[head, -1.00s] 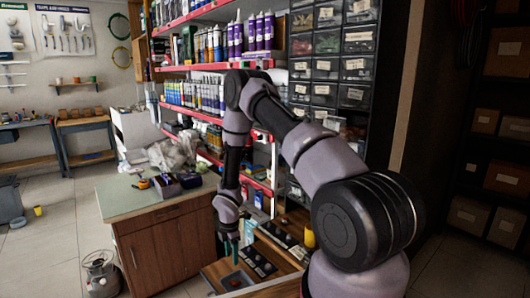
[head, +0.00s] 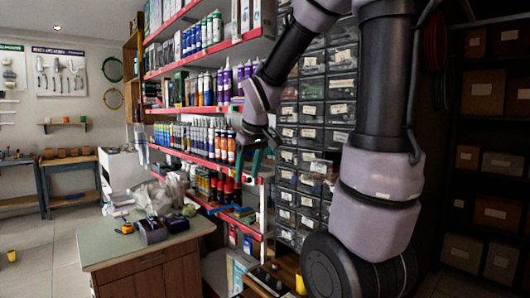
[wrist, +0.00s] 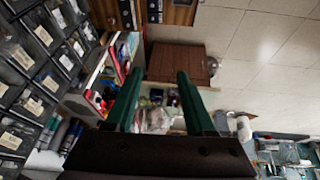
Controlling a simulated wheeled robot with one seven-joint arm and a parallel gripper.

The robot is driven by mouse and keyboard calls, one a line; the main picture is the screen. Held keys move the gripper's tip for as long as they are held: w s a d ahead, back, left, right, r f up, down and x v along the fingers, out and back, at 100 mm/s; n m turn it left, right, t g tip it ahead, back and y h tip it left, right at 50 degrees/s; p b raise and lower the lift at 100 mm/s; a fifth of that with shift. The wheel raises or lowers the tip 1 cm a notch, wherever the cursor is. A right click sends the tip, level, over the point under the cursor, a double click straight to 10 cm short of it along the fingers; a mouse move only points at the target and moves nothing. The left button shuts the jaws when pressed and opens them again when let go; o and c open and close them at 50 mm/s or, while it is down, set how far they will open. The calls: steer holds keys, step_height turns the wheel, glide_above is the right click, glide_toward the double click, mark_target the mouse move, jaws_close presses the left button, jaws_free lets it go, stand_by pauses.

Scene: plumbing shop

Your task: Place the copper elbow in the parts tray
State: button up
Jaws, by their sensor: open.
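My gripper (head: 249,160) is raised in front of the red-edged shelves in the head view, well above the counter. Its two green fingers are apart, with nothing visible between them; the wrist view also shows the open gripper (wrist: 160,92). I cannot make out the copper elbow in either view. I cannot identify the parts tray with certainty. A small dark box (head: 152,233) sits on the counter. Part of a low wooden surface with dark items shows at the bottom of the head view, mostly cut off by the frame and my arm.
The counter (head: 97,247) has a pale green top and holds an orange-and-black tape measure (head: 126,228) and crumpled clear plastic (head: 158,196). Shelves of bottles (head: 192,135) and small-parts drawers (head: 312,136) stand behind my arm. Floor at left (head: 40,260) is mostly clear.

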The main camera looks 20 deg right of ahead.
steer(key=s+r+m+t+y, duration=0.1)
steer(key=s+r+m, duration=0.2)
steer(key=s, duration=0.4)
steer(key=s+a+r+m+t, duration=0.1)
steer(key=s+r+m, duration=0.3)
steer(key=s, duration=0.4)
steer(key=shift+r+t+y, duration=0.3)
steer(key=shift+r+y, duration=0.1)
steer(key=shift+r, duration=0.05)
